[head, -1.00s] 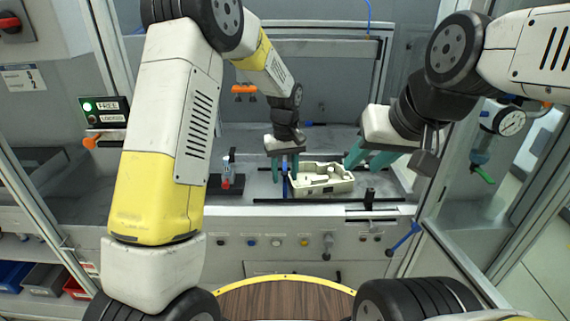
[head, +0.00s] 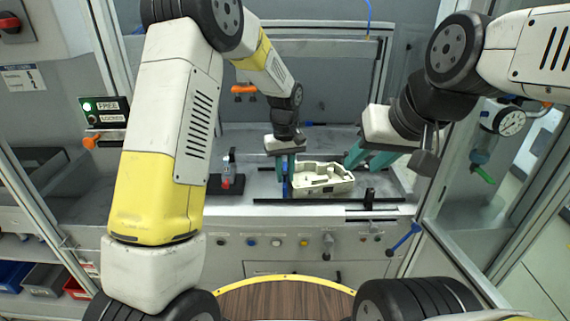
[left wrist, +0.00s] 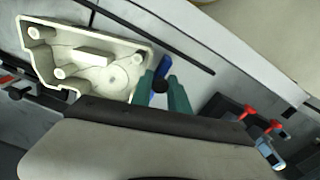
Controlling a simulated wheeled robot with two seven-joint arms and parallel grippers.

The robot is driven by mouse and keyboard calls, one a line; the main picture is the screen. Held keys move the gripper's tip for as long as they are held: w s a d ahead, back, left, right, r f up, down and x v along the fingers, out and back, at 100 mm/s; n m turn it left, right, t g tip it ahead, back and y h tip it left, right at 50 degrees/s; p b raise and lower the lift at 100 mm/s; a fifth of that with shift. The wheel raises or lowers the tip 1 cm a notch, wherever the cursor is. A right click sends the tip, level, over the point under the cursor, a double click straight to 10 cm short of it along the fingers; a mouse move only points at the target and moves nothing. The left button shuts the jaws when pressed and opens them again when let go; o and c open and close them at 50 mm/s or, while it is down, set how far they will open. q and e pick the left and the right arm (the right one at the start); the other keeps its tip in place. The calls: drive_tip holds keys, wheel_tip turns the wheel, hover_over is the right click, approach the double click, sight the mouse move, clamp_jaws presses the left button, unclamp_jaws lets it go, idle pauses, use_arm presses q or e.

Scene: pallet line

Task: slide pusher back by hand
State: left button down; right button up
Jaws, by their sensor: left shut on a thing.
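The pusher appears as a blue upright piece (head: 285,188) with a dark round knob, at the left end of a cream cast housing (head: 342,186). In the left wrist view the pusher's blue part (left wrist: 164,65) and knob show between the teal fingers. My left gripper (head: 287,170) is shut on the pusher, pointing down beside the housing. The fingers hide part of the pusher. My right gripper (head: 366,158) is at the housing's right rear, its teal fingers spread apart with nothing seen between them. The housing also shows in the left wrist view (left wrist: 120,45).
A dark fixture with a red-and-clear piece (head: 227,178) stands left of the housing. A black rail (head: 320,200) runs along the front of the bench. A black clamp (head: 369,198) stands at the front right. A gauge (head: 510,122) is mounted at the right.

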idle(0.7)
use_arm(q)
drive_tip(key=a, duration=1.1)
drive_tip(key=shift+a, duration=0.35)
drive_tip(key=c, duration=1.3)
unclamp_jaws()
drive_tip(key=shift+a, duration=0.15)
drive_tip(key=shift+o, duration=0.2)
drive_tip(key=shift+r, duration=0.1)
drive_tip(key=shift+r, duration=0.3)
wheel_tip(320, 180, up, 7)
